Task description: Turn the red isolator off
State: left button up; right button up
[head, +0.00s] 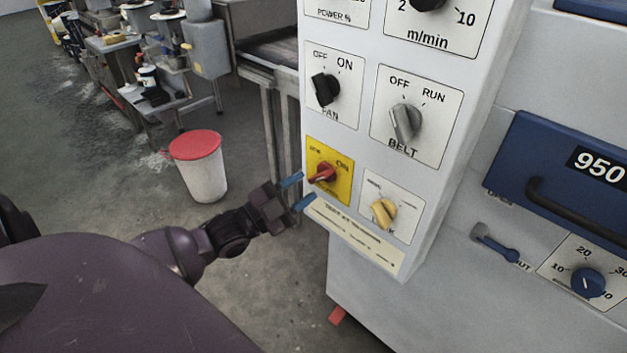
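The red isolator (322,174) is a small red rotary knob on a yellow plate, low on the left side of the white control panel. The plate has a label at upper left and "ON" at upper right. The knob's handle appears to slant toward lower left, but its exact setting is hard to read. My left gripper (298,191) is just left of the knob, with its two blue-tipped fingers apart and nothing between them. Its upper fingertip is close to the plate's left edge; I cannot tell if it touches. My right gripper is not in view.
A yellow knob (383,212) sits right of the isolator. Above are the black FAN knob (325,90) and grey BELT knob (405,122). A white bin with a red lid (196,146) stands on the floor at left. A blue "950" unit (560,165) is at right.

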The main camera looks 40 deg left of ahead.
aim_at(314, 180)
pick_arm(q)
jog(key=shift+x, duration=1.55)
jog(key=shift+c, duration=0.3)
grip_shut()
